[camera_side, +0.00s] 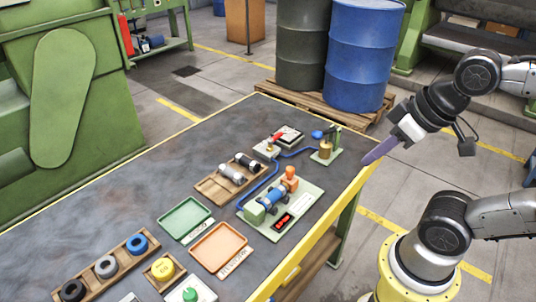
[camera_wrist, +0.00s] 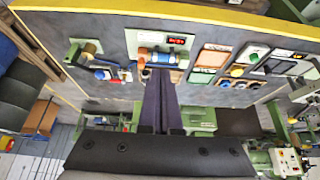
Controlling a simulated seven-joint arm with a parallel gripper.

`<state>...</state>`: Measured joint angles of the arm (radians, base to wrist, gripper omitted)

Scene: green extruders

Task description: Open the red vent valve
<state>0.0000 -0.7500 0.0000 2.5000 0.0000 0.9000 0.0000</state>
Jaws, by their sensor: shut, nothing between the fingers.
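A small red lever handle (camera_side: 278,137), which looks like the vent valve, sits on a pale block towards the far end of the bench. A blue hose (camera_side: 298,152) runs beside this block. I cannot tell the handle's exact setting, and it is too small to make out surely in the wrist view. My gripper (camera_side: 368,160) is shut and empty, with its long dark purple fingers above the bench's right edge, well apart from the valve. In the wrist view the fingers (camera_wrist: 162,75) point towards the bench and cover part of it.
A green plate (camera_side: 262,228) carries a blue cylinder, an orange knob and a red display. A brass fitting (camera_side: 326,148) stands near the right edge. Green (camera_side: 187,222) and orange (camera_side: 222,231) trays and wooden racks lie nearer. Blue (camera_side: 362,60) and dark drums stand behind.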

